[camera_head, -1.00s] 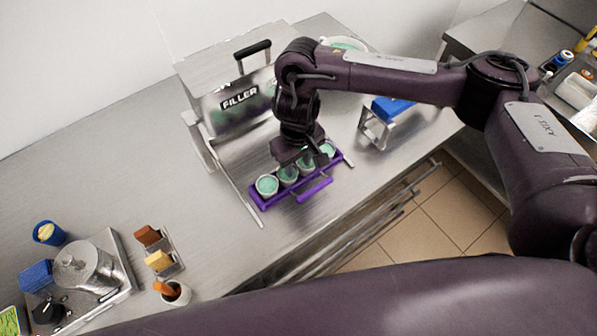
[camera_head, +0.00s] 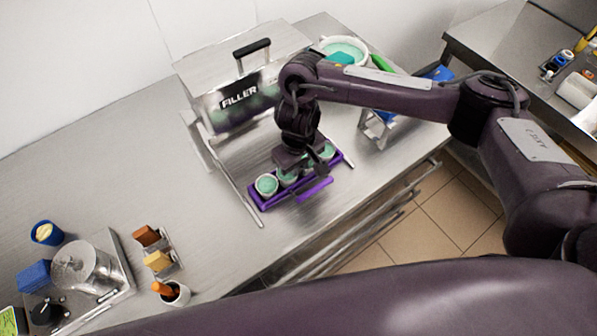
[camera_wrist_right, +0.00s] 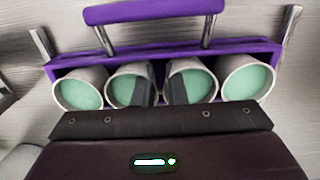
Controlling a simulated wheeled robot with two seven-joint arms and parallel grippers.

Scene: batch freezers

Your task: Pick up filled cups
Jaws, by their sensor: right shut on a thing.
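A purple tray (camera_head: 316,189) with a raised handle holds a row of several pale cups filled with green, on the steel counter in front of the filler (camera_head: 238,98). In the right wrist view the tray (camera_wrist_right: 235,47) lies straight ahead, with an outer-left cup (camera_wrist_right: 80,92) and outer-right cup (camera_wrist_right: 246,82). My right gripper (camera_head: 318,168) is down at the tray; its fingers (camera_wrist_right: 160,88) overlap the two middle cups. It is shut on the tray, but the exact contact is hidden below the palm. My left gripper is not in view.
A blue item in a metal stand (camera_head: 378,128) and a bowl of green (camera_head: 343,48) stand right of the filler. The counter's left middle is clear.

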